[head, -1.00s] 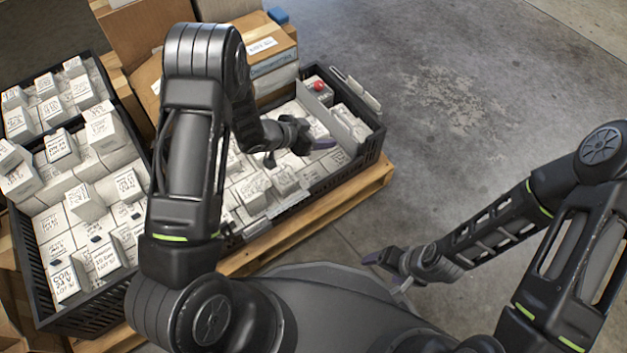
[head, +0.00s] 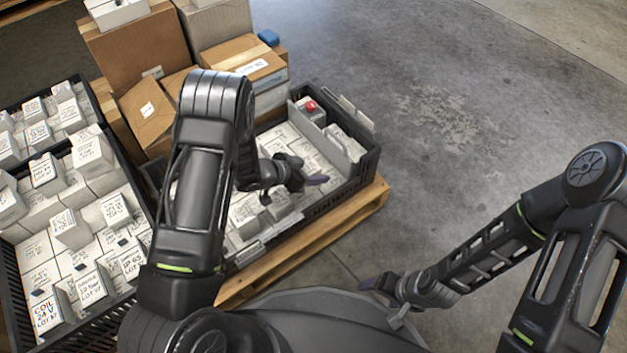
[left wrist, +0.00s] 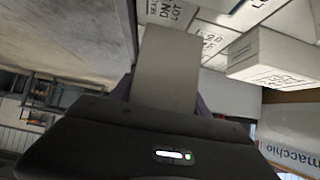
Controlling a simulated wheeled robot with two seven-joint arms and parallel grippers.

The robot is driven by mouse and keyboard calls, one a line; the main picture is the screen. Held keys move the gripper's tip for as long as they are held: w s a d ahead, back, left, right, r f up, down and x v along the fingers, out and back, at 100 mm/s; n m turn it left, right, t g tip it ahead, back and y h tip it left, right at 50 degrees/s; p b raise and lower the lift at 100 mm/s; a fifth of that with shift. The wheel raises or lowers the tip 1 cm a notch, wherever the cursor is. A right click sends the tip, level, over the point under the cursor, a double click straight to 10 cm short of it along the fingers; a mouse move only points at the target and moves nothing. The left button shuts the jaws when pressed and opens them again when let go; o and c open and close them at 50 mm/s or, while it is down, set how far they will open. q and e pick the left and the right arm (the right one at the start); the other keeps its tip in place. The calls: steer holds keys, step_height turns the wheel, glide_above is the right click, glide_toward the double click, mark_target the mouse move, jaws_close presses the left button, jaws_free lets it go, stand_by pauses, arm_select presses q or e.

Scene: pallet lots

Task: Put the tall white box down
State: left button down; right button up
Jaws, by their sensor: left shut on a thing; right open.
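My left gripper (head: 312,181) is over the black crate (head: 372,160) on the pallet at the middle. In the left wrist view its fingers (left wrist: 163,98) are shut on a tall white box (left wrist: 166,65), whose plain face looks grey in shadow. Lettered white boxes (left wrist: 265,62) lie close beyond it. In the head view I cannot make out the held box; the gripper and arm hide it. I cannot tell whether its bottom touches anything. My right gripper (head: 378,288) is open and empty, over the floor near my base.
A second black crate (head: 12,285) full of lettered white boxes stands at left. A thin divider (head: 343,140) sets off the crate's far right end, where a box with a red button (head: 311,106) sits. Brown cartons (head: 150,108) stand behind. The floor at right is clear.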

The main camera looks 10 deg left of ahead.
arm_select(q)
steer(key=shift+r, duration=0.1)
steer(key=shift+f+b, duration=0.95)
steer(key=shift+f, duration=0.9)
steer(key=shift+f, duration=0.2)
steer(key=c, duration=0.5)
jaws_free()
steer(key=shift+r, duration=0.1)
